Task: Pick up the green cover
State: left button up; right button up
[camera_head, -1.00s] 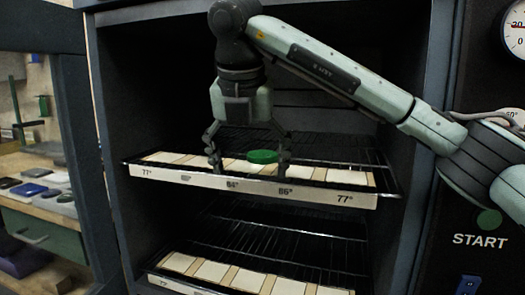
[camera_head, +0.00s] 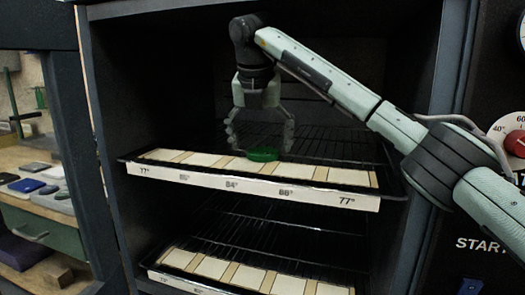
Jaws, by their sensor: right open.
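The green cover (camera_head: 263,155) is a small flat green piece on the upper rack, at the back edge of the row of pale tiles near the 84° and 86° labels. My right gripper (camera_head: 260,146) points down over it with its fingers spread, one on the left and one on the right of the cover. The right finger looks close to the cover; I cannot tell whether it touches. The gripper is open and holds nothing. My left gripper is not in view.
The upper rack (camera_head: 345,152) has a white labelled front strip (camera_head: 210,181). A lower rack (camera_head: 300,246) with more tiles sits below. Dark cabinet walls (camera_head: 120,90) enclose both sides. A red knob (camera_head: 515,143) is at the right, a workbench (camera_head: 45,205) at the left.

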jog(key=shift+w+f, duration=0.2)
jog(key=shift+w, duration=0.3)
jog(key=shift+w+d+f, duration=0.1)
jog(key=shift+d+f, duration=0.05)
jog(key=shift+f, duration=0.2)
jog(key=c, duration=1.4)
jog(key=shift+r, duration=0.1)
jog(key=shift+c, duration=0.2)
